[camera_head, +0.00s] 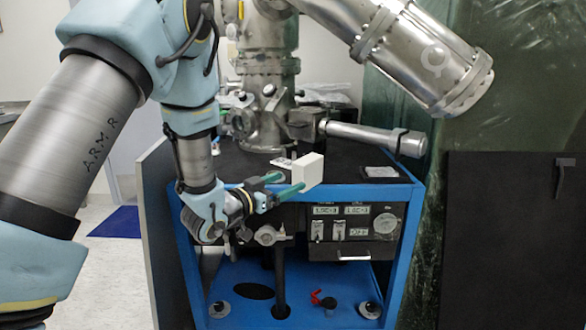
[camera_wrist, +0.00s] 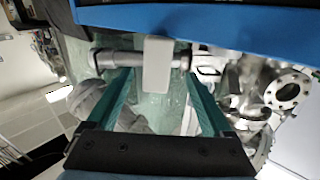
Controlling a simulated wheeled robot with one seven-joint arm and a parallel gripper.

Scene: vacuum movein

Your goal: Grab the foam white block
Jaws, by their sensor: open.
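The white foam block (camera_head: 309,170) is a small upright box at the front of the blue-framed cart's dark top. My gripper (camera_head: 294,180) comes in from the left, its green fingers reaching to the block. In the wrist view, the block (camera_wrist: 158,63) shows between the two fingertips of my open gripper (camera_wrist: 157,74), with a gap on each side. I cannot tell how deep the block sits between the fingers. What supports the block is hard to see.
The blue cart (camera_head: 413,215) carries metal vacuum chambers and pipes (camera_head: 375,138) close behind the block. A control panel (camera_head: 352,224) with switches sits below. A dark panel (camera_head: 516,240) stands at right. Open floor (camera_head: 115,270) shows at left.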

